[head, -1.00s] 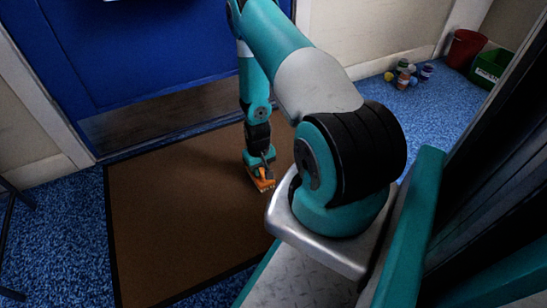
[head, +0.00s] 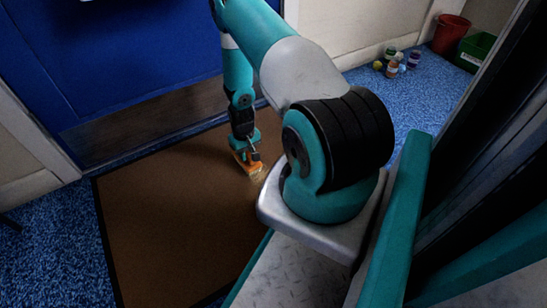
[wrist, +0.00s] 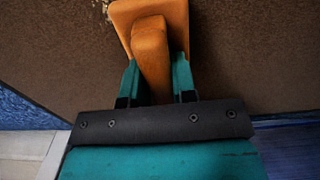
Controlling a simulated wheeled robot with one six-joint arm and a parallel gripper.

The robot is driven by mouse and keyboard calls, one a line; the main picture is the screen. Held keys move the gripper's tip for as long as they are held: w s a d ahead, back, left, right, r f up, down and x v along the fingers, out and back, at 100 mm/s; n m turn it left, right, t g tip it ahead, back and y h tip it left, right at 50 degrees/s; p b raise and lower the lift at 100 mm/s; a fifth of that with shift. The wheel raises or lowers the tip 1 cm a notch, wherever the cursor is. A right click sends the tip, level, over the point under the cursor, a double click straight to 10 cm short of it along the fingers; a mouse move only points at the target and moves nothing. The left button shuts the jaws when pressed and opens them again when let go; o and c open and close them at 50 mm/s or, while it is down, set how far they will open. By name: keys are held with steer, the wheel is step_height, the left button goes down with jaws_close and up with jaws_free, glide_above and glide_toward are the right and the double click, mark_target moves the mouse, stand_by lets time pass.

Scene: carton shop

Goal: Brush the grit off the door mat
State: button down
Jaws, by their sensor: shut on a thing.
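The brown door mat (head: 150,225) with a dark border lies on the floor before the blue door. My gripper (head: 243,150) is low over its right part, shut on an orange brush (head: 248,168). In the wrist view my gripper's two teal fingers (wrist: 157,82) clasp the handle of the brush (wrist: 148,42), whose head points to the top. Pale bristles show under the brush in the head view; I cannot tell whether they touch the mat. Small pale specks like grit (wrist: 102,8) lie on the mat (wrist: 235,60) beside the brush head in the wrist view.
The blue door (head: 120,65) with a metal kick plate (head: 150,125) stands behind the mat. A red bucket (head: 449,35), a green crate (head: 476,50) and several small containers (head: 392,68) stand at the back right. Blue speckled floor (head: 425,105) is bare between.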

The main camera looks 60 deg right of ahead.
steer(key=shift+w+r+p, duration=0.3)
steer(key=shift+r+p, duration=0.1)
steer(key=shift+p, duration=0.05)
steer(key=shift+r+p, duration=0.4)
steer(key=shift+r, duration=0.35)
step_height(320, 180, up, 6)
steer(key=p, duration=0.5)
steer(key=shift+s+d+f, duration=0.1)
steer(key=shift+f, duration=0.1)
